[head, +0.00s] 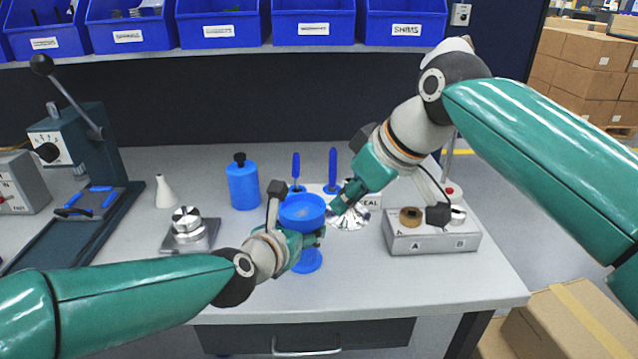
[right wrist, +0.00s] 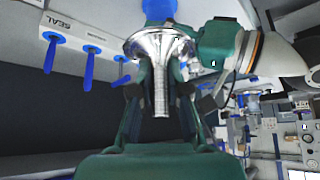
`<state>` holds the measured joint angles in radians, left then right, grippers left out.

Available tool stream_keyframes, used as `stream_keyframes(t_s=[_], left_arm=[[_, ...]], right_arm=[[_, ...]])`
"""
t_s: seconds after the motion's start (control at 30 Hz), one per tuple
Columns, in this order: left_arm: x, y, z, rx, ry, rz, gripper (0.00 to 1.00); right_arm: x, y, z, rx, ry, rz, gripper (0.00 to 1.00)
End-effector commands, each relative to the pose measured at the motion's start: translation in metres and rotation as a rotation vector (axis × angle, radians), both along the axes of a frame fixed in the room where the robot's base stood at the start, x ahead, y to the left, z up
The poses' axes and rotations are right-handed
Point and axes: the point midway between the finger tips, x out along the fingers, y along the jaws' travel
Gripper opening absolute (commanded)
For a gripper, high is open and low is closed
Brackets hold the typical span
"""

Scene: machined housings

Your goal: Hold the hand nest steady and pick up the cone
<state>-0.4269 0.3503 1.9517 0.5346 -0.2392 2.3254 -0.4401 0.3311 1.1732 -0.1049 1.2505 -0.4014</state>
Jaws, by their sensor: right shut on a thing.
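The blue hand nest (head: 303,210), a cup on a round foot, stands near the table's front. My left gripper (head: 308,240) is at its narrow middle; whether the fingers close on it is hidden. A shiny silver cone (head: 349,219) is just right of the nest. My right gripper (head: 343,203) is shut on it. In the right wrist view the cone (right wrist: 160,45) has a wide flared end and a ribbed stem (right wrist: 160,95) between my right fingers (right wrist: 160,88). My left gripper (right wrist: 222,48) shows close beside it there.
A grey block marked A and B (head: 432,240) stands to the right. Behind are a SEAL rack (head: 370,200) with blue-handled tools, and a blue bottle (head: 243,187). A white conical bottle (head: 165,192), a metal fixture (head: 188,230) and a lever press (head: 85,170) stand left.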

Motion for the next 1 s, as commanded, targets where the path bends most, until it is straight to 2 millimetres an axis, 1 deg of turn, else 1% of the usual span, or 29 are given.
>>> stream_keyframes(t_s=[0.03,0.1,0.2,0.3,0.5,0.8,0.83,0.97,1.0], left_arm=[[0.0,0.0,0.0,0.0,0.001,-0.001,0.15],[0.0,0.0,0.0,0.0,0.001,-0.001,0.15],[0.0,0.0,0.0,0.0,0.001,-0.001,0.15],[0.0,0.0,0.0,0.0,0.001,-0.001,0.15],[0.0,0.0,0.0,0.0,0.001,-0.001,0.15],[0.0,0.0,0.0,0.0,0.0,0.0,0.15],[0.0,0.0,0.0,0.0,0.0,0.0,0.6],[0.0,0.0,0.0,0.0,0.0,0.0,0.82],[0.0,0.0,0.0,0.0,0.0,0.0,0.85]], right_arm=[[-0.011,-0.012,0.001,0.001,-0.001,-0.004,0.0],[-0.023,-0.023,0.001,0.0,-0.002,-0.002,0.0],[-0.037,-0.038,0.0,0.0,-0.001,-0.003,0.0],[-0.047,-0.047,0.0,0.001,-0.002,-0.001,0.0],[-0.057,-0.057,0.0,0.0,0.0,-0.001,0.0],[-0.058,-0.058,0.0,0.0,0.0,0.0,0.0],[-0.058,-0.058,0.0,0.0,0.0,0.0,0.0],[-0.058,-0.058,0.0,0.0,0.0,0.0,0.0],[-0.058,-0.058,0.0,0.0,0.0,0.0,0.0]])
